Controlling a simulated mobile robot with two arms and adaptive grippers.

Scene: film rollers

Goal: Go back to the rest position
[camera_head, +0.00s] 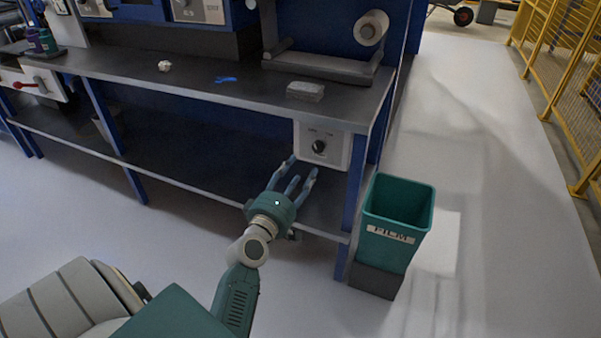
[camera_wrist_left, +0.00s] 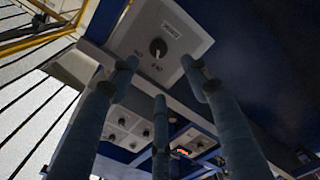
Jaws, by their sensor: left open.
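My left gripper (camera_head: 297,180) is open and empty in front of the workbench, with its blue fingers pointing at the white control box (camera_head: 322,147) under the bench top. The box carries a black knob (camera_head: 319,146). In the left wrist view the gripper's fingers (camera_wrist_left: 160,90) spread below the box (camera_wrist_left: 185,30), and the knob (camera_wrist_left: 158,47) shows between two fingers. I cannot tell whether a fingertip touches the box. My right gripper is not in view.
A green bin (camera_head: 396,215) labelled FILM stands right of the bench (camera_head: 130,75). A roll holder (camera_head: 325,66) with a roll (camera_head: 371,27), a grey block (camera_head: 305,91) and a blue scrap (camera_head: 226,79) are on the bench. A yellow fence (camera_head: 570,90) runs along the right; the floor between is clear.

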